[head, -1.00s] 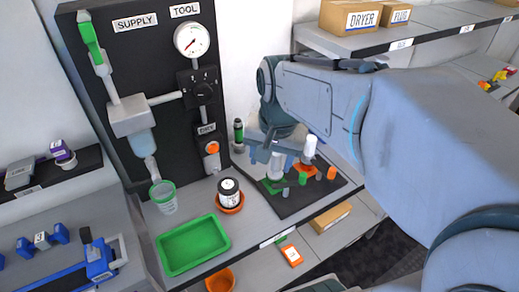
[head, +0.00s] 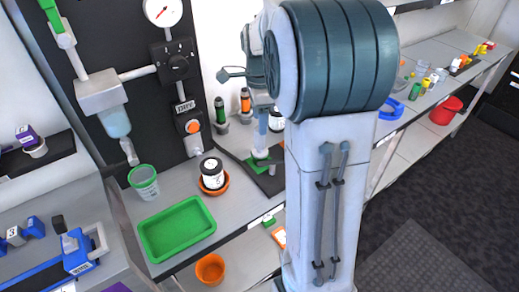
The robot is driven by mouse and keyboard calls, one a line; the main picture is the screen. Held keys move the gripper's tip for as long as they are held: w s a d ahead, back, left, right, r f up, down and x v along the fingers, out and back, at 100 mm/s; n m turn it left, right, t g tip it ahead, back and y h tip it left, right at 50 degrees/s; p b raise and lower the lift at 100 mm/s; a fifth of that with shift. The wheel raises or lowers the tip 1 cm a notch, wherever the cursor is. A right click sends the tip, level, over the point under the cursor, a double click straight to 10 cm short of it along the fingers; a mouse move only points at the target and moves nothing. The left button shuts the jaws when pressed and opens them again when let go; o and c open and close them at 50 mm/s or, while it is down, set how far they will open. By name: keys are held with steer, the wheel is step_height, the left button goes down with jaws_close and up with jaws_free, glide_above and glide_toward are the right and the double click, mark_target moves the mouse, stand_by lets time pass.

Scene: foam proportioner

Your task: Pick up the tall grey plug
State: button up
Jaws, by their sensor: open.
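My arm stands in the middle of the view and covers most of the dark mat (head: 233,152) on the bench. My gripper (head: 260,150) points down over the mat's left part, just above a green piece (head: 258,164). Only a pale blue-grey finger part shows clearly; the rest is behind my arm. The gripper is open. A small grey upright piece (head: 271,169) shows beside the green one, close to the gripper. I cannot tell whether it is the tall grey plug or whether a finger touches it.
A black-and-white jar (head: 212,173) sits in an orange dish. A green tray (head: 177,229) and a clear green-rimmed cup (head: 144,182) are to the left. Green (head: 220,112) and orange (head: 245,103) topped bottles stand behind the mat. A black panel with a gauge (head: 162,10) rises behind.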

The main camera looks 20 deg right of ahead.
mark_target(260, 137)
step_height(260, 137, down, 8)
steer(key=shift+w+d+r, duration=0.1)
steer(key=shift+r, duration=0.1)
steer(key=c, duration=1.1)
